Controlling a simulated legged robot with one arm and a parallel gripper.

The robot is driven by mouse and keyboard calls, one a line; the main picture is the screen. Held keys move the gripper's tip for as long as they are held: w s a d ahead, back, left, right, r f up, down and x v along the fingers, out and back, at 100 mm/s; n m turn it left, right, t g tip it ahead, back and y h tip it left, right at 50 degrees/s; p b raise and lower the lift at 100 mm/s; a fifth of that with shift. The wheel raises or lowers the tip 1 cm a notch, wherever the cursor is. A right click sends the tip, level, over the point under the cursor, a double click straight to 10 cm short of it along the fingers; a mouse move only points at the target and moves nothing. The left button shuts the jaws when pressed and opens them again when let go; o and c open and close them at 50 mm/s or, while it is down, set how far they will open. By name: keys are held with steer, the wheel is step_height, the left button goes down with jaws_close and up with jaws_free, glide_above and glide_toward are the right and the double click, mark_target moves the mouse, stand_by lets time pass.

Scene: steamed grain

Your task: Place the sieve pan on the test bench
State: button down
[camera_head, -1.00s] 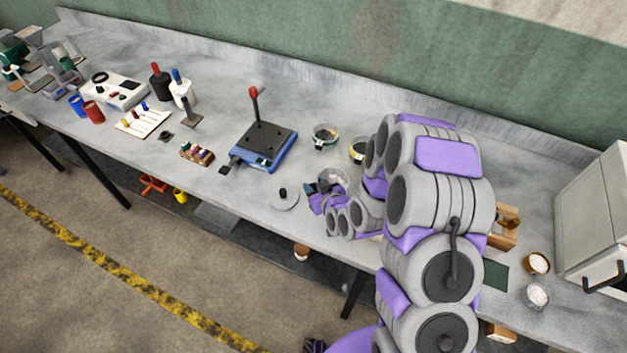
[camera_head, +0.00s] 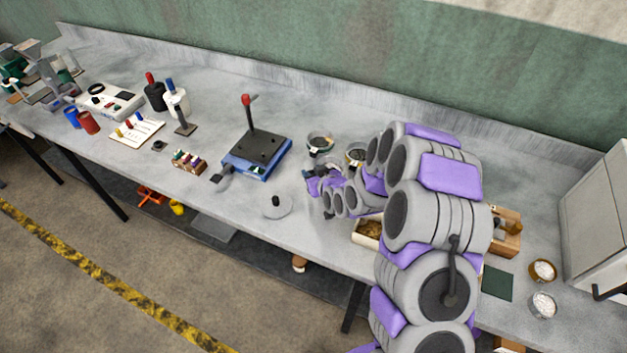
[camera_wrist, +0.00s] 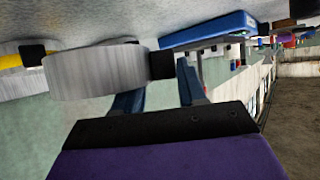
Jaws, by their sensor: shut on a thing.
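A round silver pan, which looks like the sieve pan (camera_wrist: 95,72), fills the left of the wrist view. In the head view my gripper (camera_head: 311,174) is small and partly hidden by my arm.
A second round pan with a yellow band (camera_wrist: 14,60) stands close beside the held one. A blue device with a black top (camera_head: 258,150) and red-knobbed lever is to the left. A round plate (camera_head: 272,207) lies in front. Bare bench lies between them.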

steer(key=a+f, duration=0.2)
steer(key=f, duration=0.1)
steer(key=shift+a+f+b, duration=0.2)
steer(key=shift+f+b, duration=0.05)
steer(key=shift+b, duration=0.15)
steer(key=shift+a, duration=0.2)
steer(key=shift+d, duration=0.3)
steer(key=shift+d+f, duration=0.2)
steer(key=shift+d, duration=0.6)
steer(key=c, duration=1.1)
jaws_free()
steer(key=shift+f, duration=0.1)
steer(key=o, duration=0.5)
steer(key=shift+a+f, duration=0.1)
steer(key=shift+a, duration=0.9)
steer(key=shift+d, duration=0.7)
steer(key=shift+s+d+r, duration=0.1)
steer(key=shift+d+r, duration=0.1)
steer(key=shift+r, duration=0.55)
steer(key=p+v, duration=0.1)
steer(key=v, duration=0.7)
steer(key=shift+s+r+p, duration=0.15)
steer(key=shift+s+p, duration=0.25)
steer(key=shift+s, duration=0.05)
steer(key=p, duration=0.3)
steer(key=shift+s+d+r, duration=0.15)
steer(key=shift+d+r, duration=0.05)
steer(key=shift+d, duration=0.05)
steer(key=shift+p+v, duration=0.95)
steer(key=shift+p, duration=1.7)
